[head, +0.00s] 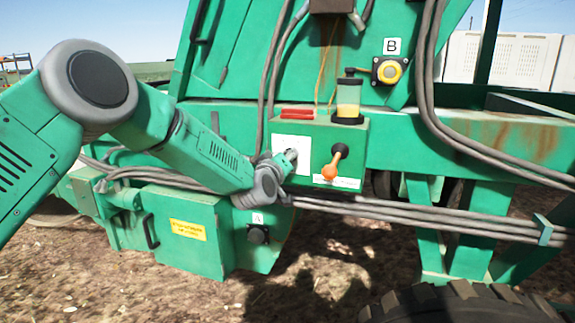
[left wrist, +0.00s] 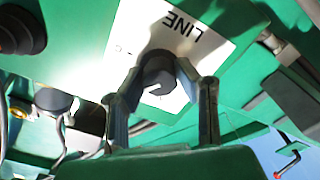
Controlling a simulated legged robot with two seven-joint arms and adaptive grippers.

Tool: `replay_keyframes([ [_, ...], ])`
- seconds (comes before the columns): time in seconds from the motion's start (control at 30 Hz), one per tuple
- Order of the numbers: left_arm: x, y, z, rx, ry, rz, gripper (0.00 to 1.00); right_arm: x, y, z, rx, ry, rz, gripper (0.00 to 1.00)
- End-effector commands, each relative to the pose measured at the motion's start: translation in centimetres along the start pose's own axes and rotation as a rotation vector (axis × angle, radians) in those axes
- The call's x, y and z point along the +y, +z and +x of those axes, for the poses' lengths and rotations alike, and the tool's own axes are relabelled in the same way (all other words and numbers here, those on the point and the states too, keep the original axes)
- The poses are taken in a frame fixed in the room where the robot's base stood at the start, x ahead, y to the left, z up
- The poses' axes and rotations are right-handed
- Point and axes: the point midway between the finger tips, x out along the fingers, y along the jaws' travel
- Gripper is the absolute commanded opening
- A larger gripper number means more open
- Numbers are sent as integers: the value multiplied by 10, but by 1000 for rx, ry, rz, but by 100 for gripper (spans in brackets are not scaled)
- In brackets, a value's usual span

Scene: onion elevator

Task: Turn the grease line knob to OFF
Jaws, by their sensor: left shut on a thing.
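The grease line knob (left wrist: 158,72) is a dark round knob with a white mark, on a white label plate (left wrist: 128,40) lettered "LINE" in the left wrist view. My left gripper (left wrist: 157,85) is shut on the knob, with one finger on each side of it. In the head view my left gripper (head: 289,157) reaches the white plate (head: 293,143) on the green box, and the gripper and wrist mostly hide the knob there. The rest of the plate's lettering is too covered or small to read. My right gripper is not in view.
An orange-tipped lever (head: 330,171) stands just right of the plate. A yellow grease reservoir (head: 348,95) sits above it. Grey hoses (head: 400,210) run below the box.

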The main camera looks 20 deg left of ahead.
Motion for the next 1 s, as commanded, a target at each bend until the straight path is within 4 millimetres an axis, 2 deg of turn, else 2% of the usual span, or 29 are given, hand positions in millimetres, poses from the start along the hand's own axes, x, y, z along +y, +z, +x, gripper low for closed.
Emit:
replay_keyframes([
  [1.0,-6,-2,1,13,5,-969,0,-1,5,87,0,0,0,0],
])
